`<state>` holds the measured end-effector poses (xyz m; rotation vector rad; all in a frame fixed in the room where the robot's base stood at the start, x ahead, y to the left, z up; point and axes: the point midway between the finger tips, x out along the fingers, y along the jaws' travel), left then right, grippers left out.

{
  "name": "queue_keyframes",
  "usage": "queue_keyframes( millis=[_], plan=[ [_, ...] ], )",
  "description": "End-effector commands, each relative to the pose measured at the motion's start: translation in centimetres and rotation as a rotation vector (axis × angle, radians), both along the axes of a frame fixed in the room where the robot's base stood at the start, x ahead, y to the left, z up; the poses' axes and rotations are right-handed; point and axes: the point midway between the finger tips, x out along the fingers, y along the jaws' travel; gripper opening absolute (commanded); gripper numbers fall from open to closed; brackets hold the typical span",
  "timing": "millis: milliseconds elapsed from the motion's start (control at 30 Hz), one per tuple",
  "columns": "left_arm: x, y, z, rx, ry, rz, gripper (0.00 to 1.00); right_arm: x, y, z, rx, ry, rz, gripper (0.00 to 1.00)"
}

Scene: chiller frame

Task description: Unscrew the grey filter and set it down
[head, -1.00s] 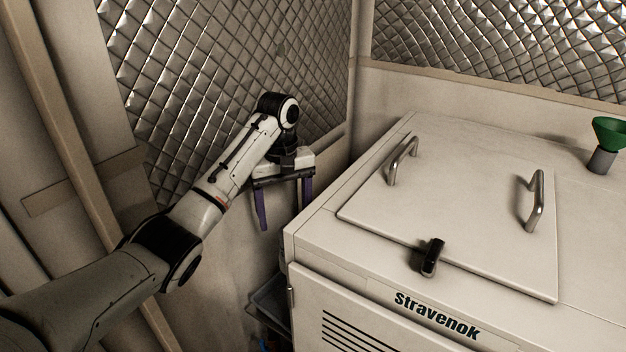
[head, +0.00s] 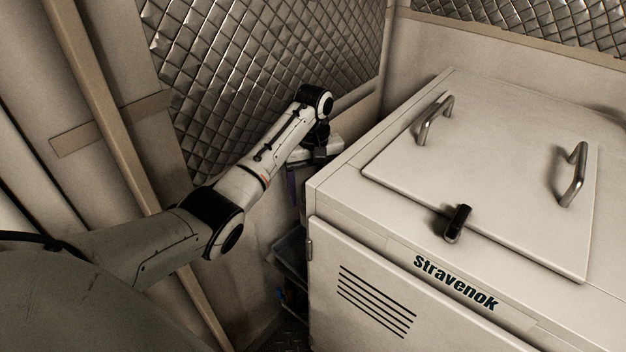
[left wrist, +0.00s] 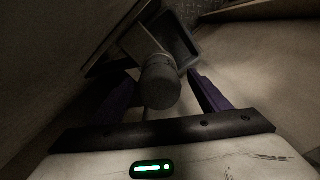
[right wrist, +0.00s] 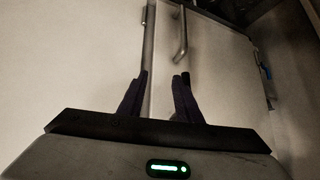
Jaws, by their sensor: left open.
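The grey filter (left wrist: 160,85) is a dark grey, ribbed cylinder in the left wrist view, seen end-on beneath a pale fitting. My left gripper (left wrist: 162,84) is open, with its two purple fingers on either side of the filter. I cannot tell whether they touch it. In the head view my left gripper (head: 297,190) points down beside the left side of the chiller (head: 335,190), and the filter is not visible there. My right gripper (right wrist: 164,75) shows only in the right wrist view; its fingers are apart with nothing clearly between them.
A dark tray (left wrist: 178,42) lies beyond the filter. The chiller has a lid with two metal handles (head: 435,118) and a black latch (head: 457,222). A quilted metal wall (head: 260,70) stands behind my left arm. A metal handle (right wrist: 181,35) lies ahead of my right gripper.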

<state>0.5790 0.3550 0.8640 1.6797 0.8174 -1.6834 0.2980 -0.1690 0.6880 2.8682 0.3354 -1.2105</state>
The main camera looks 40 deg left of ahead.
Motion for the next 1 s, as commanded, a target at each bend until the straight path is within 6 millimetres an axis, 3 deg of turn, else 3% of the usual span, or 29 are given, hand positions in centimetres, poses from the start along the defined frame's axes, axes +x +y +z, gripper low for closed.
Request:
queue_keyframes(
  millis=[300, 633, 667, 733, 1000],
  plan=[
    [0.02, -0.03, -0.29, -0.001, -0.001, -0.001, 0.69, 0.07, 0.01, 0.08, 0.000, -0.002, 0.000, 0.31],
    [0.02, -0.01, -0.24, -0.001, -0.001, 0.000, 0.15, -0.18, 0.00, -0.05, 0.000, 0.003, 0.000, 0.31],
    [0.02, -0.01, -0.24, -0.001, -0.001, 0.000, 0.49, -0.21, -0.01, -0.06, 0.000, 0.004, 0.000, 0.31],
    [0.01, 0.00, -0.24, -0.001, -0.001, 0.000, 0.61, -0.24, -0.01, -0.07, 0.000, 0.004, 0.000, 0.31],
    [0.02, 0.01, -0.23, 0.000, -0.001, -0.002, 0.63, -0.30, -0.02, -0.12, -0.001, 0.006, 0.000, 0.31]
  ],
)
